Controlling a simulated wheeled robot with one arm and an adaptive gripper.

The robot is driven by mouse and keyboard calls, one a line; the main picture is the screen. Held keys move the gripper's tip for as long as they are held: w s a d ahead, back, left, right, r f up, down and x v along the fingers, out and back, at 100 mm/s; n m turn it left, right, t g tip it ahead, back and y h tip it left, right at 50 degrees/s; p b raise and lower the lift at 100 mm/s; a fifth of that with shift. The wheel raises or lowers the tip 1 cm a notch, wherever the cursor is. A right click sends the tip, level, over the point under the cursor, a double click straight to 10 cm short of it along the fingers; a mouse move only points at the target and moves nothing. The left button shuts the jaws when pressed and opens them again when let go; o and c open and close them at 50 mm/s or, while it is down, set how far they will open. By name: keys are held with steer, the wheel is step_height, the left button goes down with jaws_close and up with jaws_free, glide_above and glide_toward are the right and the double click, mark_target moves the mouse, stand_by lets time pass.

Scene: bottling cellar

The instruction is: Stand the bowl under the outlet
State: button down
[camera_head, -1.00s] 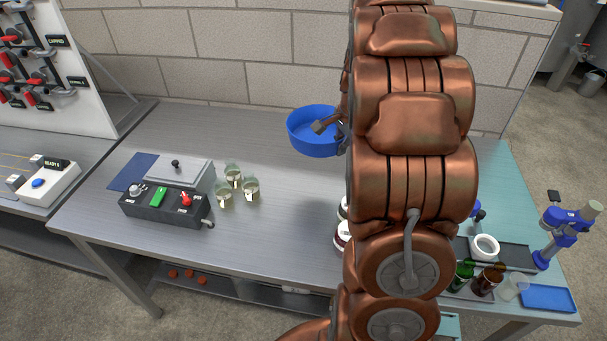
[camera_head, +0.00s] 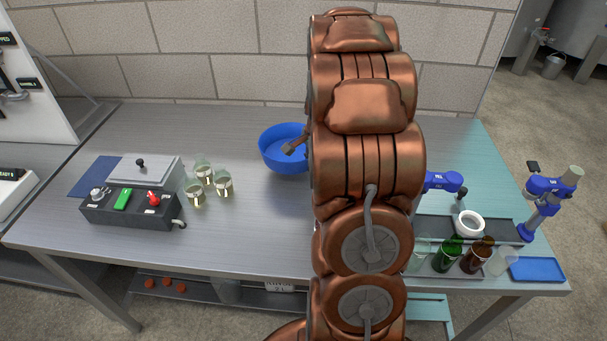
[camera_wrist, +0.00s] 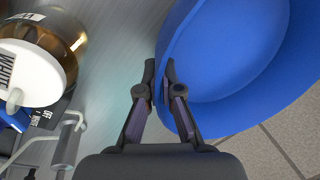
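The blue bowl (camera_head: 272,156) is in the head view near the back of the bench, left of my arm, which hides its right side. It looks upright; I cannot tell whether it touches the bench. In the wrist view the bowl (camera_wrist: 235,60) fills the right side. My gripper (camera_wrist: 160,88) is shut on its rim, one finger outside the wall and one inside. A grey control box (camera_head: 125,209) with green and red controls stands at the left, a short grey spout (camera_head: 179,223) at its right end. I cannot tell whether this spout is the outlet.
Several small glasses (camera_head: 223,184) stand between the box and bowl. In the wrist view a white-lidded amber jar (camera_wrist: 30,72) is left of my gripper. Bottles (camera_head: 447,257) and a blue stand tool (camera_head: 545,195) are at the right. The bench front-centre is clear.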

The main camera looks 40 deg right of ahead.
mark_target(308, 182)
steer(key=shift+s+p+x, duration=0.2)
steer(key=shift+p+x, duration=0.05)
steer(key=shift+x, duration=0.95)
steer(key=shift+s+p+x, duration=0.2)
steer(key=shift+p+x, duration=0.05)
steer(key=shift+x, duration=0.95)
steer(key=shift+f, duration=0.25)
steer(key=c, duration=1.3)
jaws_free()
steer(key=shift+a, duration=0.1)
